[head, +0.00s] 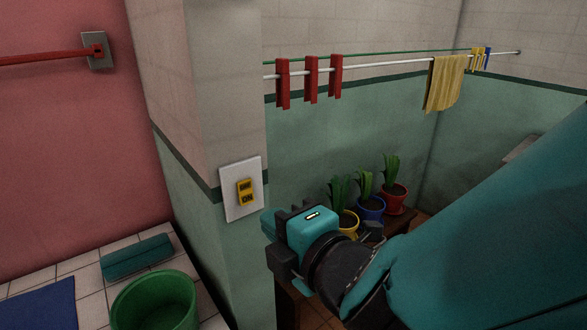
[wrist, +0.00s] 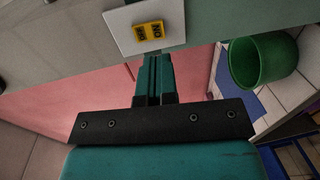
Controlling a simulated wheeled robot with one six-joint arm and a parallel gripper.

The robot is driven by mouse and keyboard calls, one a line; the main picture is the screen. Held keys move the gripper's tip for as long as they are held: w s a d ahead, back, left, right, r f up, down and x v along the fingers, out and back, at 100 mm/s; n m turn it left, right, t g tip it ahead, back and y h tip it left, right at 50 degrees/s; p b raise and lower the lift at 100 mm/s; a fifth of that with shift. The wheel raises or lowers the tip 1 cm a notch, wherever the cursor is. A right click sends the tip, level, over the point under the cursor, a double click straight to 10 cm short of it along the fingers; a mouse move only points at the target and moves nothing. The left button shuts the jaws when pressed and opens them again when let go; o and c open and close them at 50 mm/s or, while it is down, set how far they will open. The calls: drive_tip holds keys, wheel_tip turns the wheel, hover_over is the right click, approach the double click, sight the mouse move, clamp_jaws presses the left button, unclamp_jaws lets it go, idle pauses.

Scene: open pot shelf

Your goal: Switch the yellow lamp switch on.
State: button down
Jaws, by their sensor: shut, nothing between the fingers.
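The yellow lamp switch (head: 245,192) sits on a white plate (head: 232,207) on the end face of the tiled wall. My gripper (head: 268,222) is to the right of the plate and slightly lower in the head view. In the wrist view its teal fingers (wrist: 153,72) are shut and empty, with their tips just below the switch; contact cannot be told.
Potted plants in yellow, blue (head: 371,208) and red (head: 394,198) pots stand behind my gripper. A rail with red pegs (head: 311,80) and a yellow cloth (head: 444,84) runs above. A green bucket (head: 153,302) and a teal roll (head: 137,257) are at lower left.

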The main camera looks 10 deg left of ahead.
sight(247, 199)
drive_tip(key=p+x, duration=0.2)
drive_tip(key=x, duration=0.4)
drive_tip(key=b, duration=0.2)
drive_tip(key=f+b, duration=0.1)
drive_tip(key=b, duration=0.1)
drive_tip(key=shift+w+a+t+y, duration=0.2)
drive_tip(key=shift+t+y, duration=0.1)
drive_tip(key=shift+t, duration=0.1)
drive_tip(key=t+y+b, duration=0.1)
drive_tip(key=b, duration=0.3)
drive_tip(key=shift+w+a+b, duration=0.1)
drive_tip(key=shift+b, duration=0.3)
drive_tip(key=shift+r+t+y+b, duration=0.2)
drive_tip(key=shift+t+y+b, duration=0.1)
drive_tip(key=shift+b, duration=0.8)
drive_tip(key=shift+r, duration=0.2)
